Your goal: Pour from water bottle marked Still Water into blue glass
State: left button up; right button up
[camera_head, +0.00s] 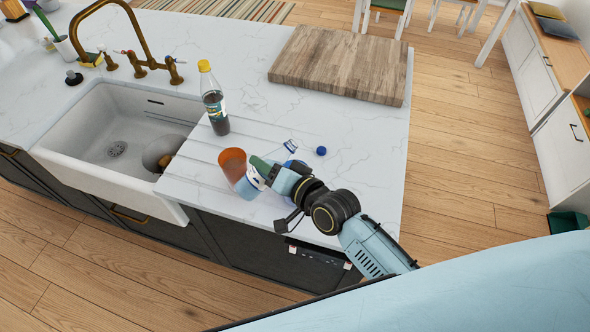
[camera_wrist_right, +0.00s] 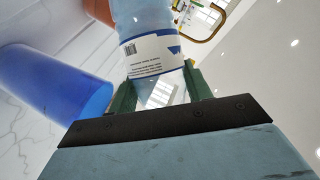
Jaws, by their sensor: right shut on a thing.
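My right gripper (camera_head: 260,171) is shut on a clear bottle (camera_head: 247,186) with a white and blue label, held above the counter. The bottle looks tilted, with a clear neck to the upper right behind the gripper. In the right wrist view the bottle (camera_wrist_right: 150,45) sits between the green fingers (camera_wrist_right: 165,88); its label's small print is unreadable. The blue glass (camera_wrist_right: 50,85) shows at left there, close to the bottle. In the head view it is mostly hidden behind my gripper. I cannot tell whether water is flowing. My left gripper is out of view.
An orange glass (camera_head: 232,164) stands just left of the held bottle. A dark bottle with a yellow cap (camera_head: 214,105) stands behind it. A blue cap (camera_head: 321,151) lies on the counter. A wooden board (camera_head: 342,65) lies at the back; the sink (camera_head: 115,130) is left.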

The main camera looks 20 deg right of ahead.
jog(key=shift+a+r+m, duration=0.2)
jog(key=shift+r+m, duration=0.1)
dwell(0.9)
dwell(0.4)
jog(key=shift+y, duration=0.3)
jog(key=shift+a+b, duration=0.1)
jog(key=shift+b, duration=0.25)
jog(key=shift+f+m, duration=0.1)
jog(key=shift+m, duration=0.2)
jog(key=shift+b, duration=0.3)
